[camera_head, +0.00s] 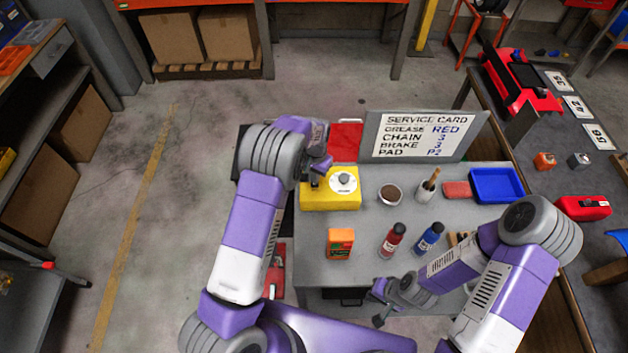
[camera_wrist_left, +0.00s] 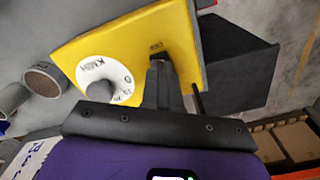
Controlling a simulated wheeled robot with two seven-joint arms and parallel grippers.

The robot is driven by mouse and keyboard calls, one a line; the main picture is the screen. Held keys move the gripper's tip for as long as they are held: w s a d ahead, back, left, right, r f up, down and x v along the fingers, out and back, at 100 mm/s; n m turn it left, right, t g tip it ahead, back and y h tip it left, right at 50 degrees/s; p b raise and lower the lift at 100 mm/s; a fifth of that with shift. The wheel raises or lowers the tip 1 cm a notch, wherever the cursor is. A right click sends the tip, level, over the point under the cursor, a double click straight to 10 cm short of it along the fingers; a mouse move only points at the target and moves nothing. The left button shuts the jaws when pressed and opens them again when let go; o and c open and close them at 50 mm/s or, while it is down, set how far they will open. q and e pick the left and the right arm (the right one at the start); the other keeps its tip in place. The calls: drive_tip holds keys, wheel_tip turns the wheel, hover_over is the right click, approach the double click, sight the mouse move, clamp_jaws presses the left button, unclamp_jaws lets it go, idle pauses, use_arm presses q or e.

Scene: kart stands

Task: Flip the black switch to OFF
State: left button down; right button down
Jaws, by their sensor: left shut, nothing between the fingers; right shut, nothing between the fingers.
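A yellow box (camera_head: 330,202) with a white round dial (camera_head: 343,182) sits on the grey bench. In the left wrist view the yellow box (camera_wrist_left: 120,45) shows its dial (camera_wrist_left: 102,84) and a small dark label, apparently OFF, near one edge. My left gripper (camera_head: 315,182) is shut, its fingertips (camera_wrist_left: 158,66) over the box face beside the dial, just below that label. A small dark part shows at the fingertips. I cannot tell whether it is the black switch, whether they touch it, or its position. My right gripper (camera_head: 380,305) is shut and empty at the bench's front edge.
Behind the box stand a red panel (camera_head: 346,142) and a service card board (camera_head: 420,136). On the bench are a brown-filled cup (camera_head: 390,194), an orange box (camera_head: 340,243), red (camera_head: 391,240) and blue (camera_head: 429,238) bottles, and a blue tray (camera_head: 496,185).

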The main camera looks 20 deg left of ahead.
use_arm(q)
drive_tip(key=shift+s+f+b, duration=0.1)
drive_tip(key=shift+f+b, duration=0.65)
drive_tip(key=shift+f, duration=0.25)
idle(1.0)
drive_tip(key=shift+r, duration=0.15)
drive_tip(key=shift+r+p, duration=0.5)
drive_tip(key=shift+r, duration=0.1)
drive_tip(key=shift+r+p, duration=1.6)
drive_tip(key=shift+r, duration=1.2)
drive_tip(key=shift+f, duration=0.15)
